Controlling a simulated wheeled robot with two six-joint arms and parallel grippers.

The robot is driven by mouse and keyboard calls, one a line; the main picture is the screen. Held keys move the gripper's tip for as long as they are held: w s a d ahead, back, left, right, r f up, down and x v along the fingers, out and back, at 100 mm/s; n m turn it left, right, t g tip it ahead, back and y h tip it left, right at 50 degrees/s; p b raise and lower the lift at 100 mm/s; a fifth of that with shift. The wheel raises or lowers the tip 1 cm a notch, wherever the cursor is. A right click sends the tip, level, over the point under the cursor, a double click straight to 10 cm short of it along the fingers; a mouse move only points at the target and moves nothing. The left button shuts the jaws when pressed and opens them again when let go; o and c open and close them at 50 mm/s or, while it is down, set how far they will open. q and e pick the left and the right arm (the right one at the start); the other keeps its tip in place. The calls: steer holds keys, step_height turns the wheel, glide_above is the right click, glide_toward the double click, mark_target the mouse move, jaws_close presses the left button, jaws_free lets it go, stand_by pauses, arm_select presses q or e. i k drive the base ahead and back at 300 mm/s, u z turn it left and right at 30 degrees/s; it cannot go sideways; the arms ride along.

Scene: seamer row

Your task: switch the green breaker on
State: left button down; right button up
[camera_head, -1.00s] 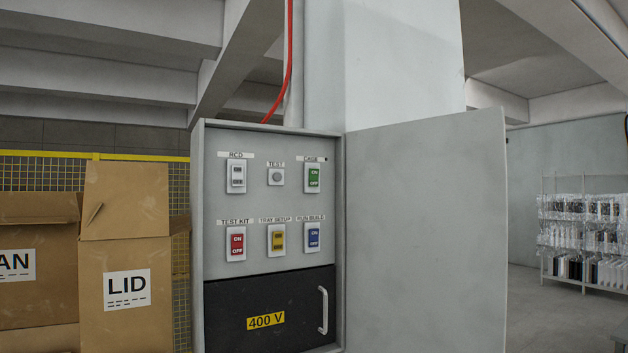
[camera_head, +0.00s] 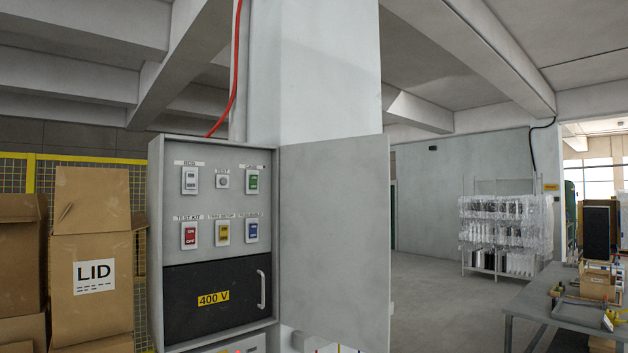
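The green breaker (camera_head: 253,182) sits in the top row at the right of the grey electrical cabinet (camera_head: 155,240), under a small label. Its ON and OFF marks are too small here to tell which way it is set. Beside it in the top row are a round TEST button (camera_head: 222,181) and the RCD switch (camera_head: 190,181). Below are the red (camera_head: 189,235), yellow (camera_head: 222,232) and blue (camera_head: 251,231) breakers. Neither of my grippers shows in the view.
The cabinet's door (camera_head: 335,240) stands open to the right. A black 400 V panel (camera_head: 205,302) with a handle is below the breakers. Cardboard boxes (camera_head: 92,240) stand at left. A table (camera_head: 545,310) with items is at right, a stocked rack (camera_head: 500,232) behind. Open floor lies between.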

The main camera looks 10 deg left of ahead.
mark_target(253, 179)
steer(key=z, duration=0.3)
steer(key=k, duration=0.7)
steer(key=u, duration=0.25)
steer(key=i, duration=0.45)
steer(key=u, duration=0.9)
steer(key=i, duration=1.15)
steer(key=z, duration=0.85)
steer(key=i, duration=0.35)
steer(key=z, duration=0.5)
